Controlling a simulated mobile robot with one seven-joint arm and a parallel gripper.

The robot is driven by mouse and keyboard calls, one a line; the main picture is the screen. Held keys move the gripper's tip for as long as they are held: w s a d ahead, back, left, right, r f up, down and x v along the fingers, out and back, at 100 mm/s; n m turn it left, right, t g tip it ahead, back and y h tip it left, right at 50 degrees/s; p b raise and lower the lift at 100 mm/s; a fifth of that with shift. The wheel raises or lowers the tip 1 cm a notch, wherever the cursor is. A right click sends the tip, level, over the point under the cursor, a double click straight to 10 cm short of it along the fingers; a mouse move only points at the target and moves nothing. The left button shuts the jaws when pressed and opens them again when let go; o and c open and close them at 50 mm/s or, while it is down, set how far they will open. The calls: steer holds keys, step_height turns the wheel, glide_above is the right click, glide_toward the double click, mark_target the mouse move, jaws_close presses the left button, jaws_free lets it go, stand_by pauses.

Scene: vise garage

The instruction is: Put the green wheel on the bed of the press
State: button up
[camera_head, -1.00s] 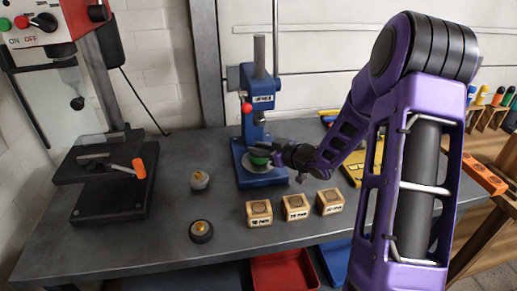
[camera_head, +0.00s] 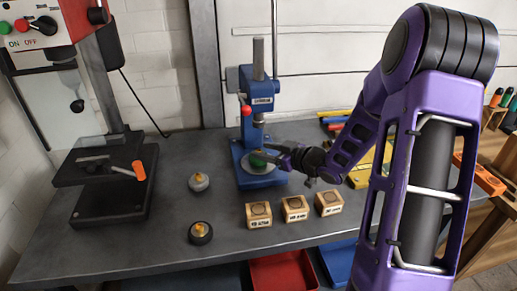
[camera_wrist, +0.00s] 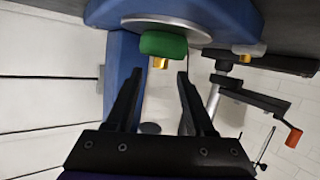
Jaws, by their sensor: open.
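The blue press (camera_head: 254,130) stands at the back middle of the bench. The green wheel (camera_head: 258,160) rests on the press's round grey bed (camera_head: 250,168), under the ram. In the wrist view the green wheel (camera_wrist: 163,45) with its brass-coloured hub lies against the bed plate (camera_wrist: 192,27), beyond the fingertips. My gripper (camera_head: 277,155) is open, just right of the wheel. In the wrist view its two fingers (camera_wrist: 160,75) stand apart with nothing between the tips, and a gap shows between them and the wheel.
A grey wheel (camera_head: 199,182) and a black wheel (camera_head: 201,232) lie on the bench left of the press. Wooden blocks (camera_head: 295,208) line up in front. A drill press (camera_head: 108,190) stands at left. Bench (camera_head: 150,250) is bare at front left.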

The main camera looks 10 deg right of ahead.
steer(key=v, duration=0.9)
steer(key=shift+p, duration=0.4)
